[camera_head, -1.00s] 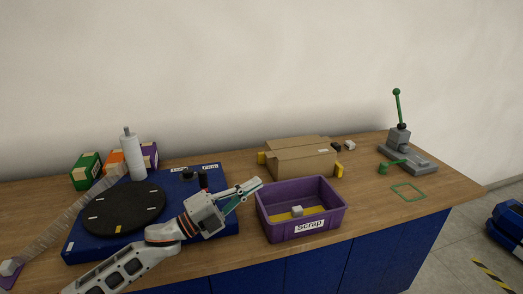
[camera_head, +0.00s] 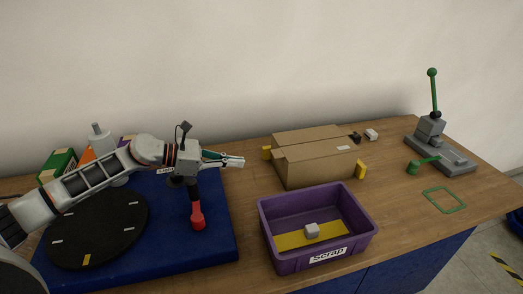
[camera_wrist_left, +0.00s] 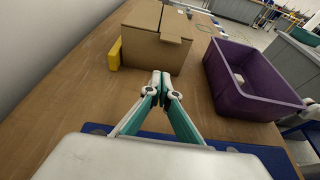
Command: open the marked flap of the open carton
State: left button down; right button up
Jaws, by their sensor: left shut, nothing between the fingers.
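The brown cardboard carton (camera_head: 318,172) stands on the wooden table between two yellow blocks. Its top panels are partly folded, and a small white mark shows on the front right panel (camera_head: 343,148). The carton also shows in the left wrist view (camera_wrist_left: 153,52), straight ahead of the fingers. My left gripper (camera_head: 238,162) is shut and empty, to the left of the carton and apart from it. Its fingertips meet in the left wrist view (camera_wrist_left: 161,80). The inside of the carton is hidden. My right gripper is not in view.
A purple Scrap bin (camera_head: 270,240) with a grey block inside stands in front of the carton. A blue base (camera_head: 222,245) with a black turntable (camera_head: 95,228) is at the left, with a red-ended lever (camera_head: 197,217). A grey lever press (camera_head: 432,140) stands at right.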

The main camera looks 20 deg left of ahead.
pick_arm(q)
jog(key=x, duration=0.2)
jog(key=shift+w+d+f+p, duration=0.2)
jog(key=shift+f+p, duration=0.15)
jog(key=shift+f, duration=0.05)
jog(key=p+x, duration=0.1)
jog(key=x, duration=0.5)
jog(key=shift+w+d, duration=0.15)
jog(key=shift+d, duration=0.1)
notch_tip(320, 180, up, 4)
jog(key=shift+w+f+p, duration=0.1)
jog(key=shift+f+p, duration=0.05)
jog(key=shift+p, duration=0.7)
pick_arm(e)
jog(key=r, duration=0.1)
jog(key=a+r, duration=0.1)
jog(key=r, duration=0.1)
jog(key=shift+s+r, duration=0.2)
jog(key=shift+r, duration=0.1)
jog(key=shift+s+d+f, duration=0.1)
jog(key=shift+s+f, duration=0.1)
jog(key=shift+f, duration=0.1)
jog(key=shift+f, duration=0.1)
